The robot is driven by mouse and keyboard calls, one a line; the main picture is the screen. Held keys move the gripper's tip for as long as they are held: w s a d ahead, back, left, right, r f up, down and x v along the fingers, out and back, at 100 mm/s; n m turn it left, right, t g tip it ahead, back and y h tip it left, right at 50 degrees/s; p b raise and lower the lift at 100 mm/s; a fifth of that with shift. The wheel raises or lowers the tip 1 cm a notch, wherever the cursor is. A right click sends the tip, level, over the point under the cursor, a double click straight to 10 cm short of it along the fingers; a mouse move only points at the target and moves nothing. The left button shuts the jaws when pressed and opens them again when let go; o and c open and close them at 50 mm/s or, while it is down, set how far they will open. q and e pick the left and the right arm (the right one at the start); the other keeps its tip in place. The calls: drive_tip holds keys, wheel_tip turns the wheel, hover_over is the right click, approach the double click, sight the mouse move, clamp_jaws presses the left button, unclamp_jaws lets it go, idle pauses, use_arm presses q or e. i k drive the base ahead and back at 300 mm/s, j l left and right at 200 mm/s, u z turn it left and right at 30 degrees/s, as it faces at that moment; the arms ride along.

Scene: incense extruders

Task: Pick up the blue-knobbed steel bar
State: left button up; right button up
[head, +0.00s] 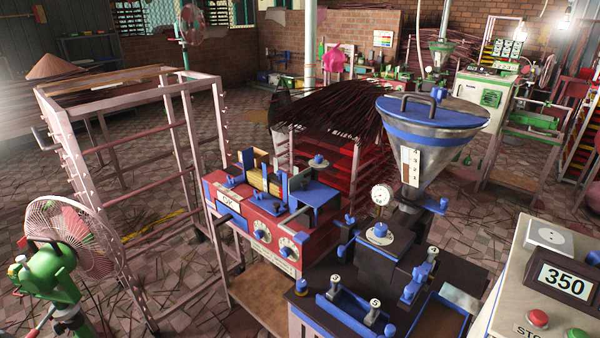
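I cannot single out a blue-knobbed steel bar with certainty. Small grey steel pieces stand at a blue-edged tray (345,317) on the dark bench in front: one grey piece (336,283) at the left and another (373,313) at the right, with blue knobs close by. A small blue knob (350,219) shows on the left side of the hopper machine. Neither of my grippers is in view, and no arm of mine shows.
A steel hopper (432,125) with a blue lid rises behind the tray. A red control box (262,228) stands left of it. A white panel (550,275) reading 350 is at the right. A rack (125,160) and green fan (50,270) stand left.

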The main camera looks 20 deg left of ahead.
sight(276, 179)
drive_tip(key=i+j+z, duration=0.1)
drive_tip(key=j, duration=0.3)
drive_tip(key=i+j+z, duration=0.15)
drive_tip(key=j, duration=0.2)
drive_tip(key=i+j+z, duration=0.1)
drive_tip(key=j, duration=0.3)
drive_tip(key=i+j+z, duration=0.15)
drive_tip(key=j, duration=0.3)
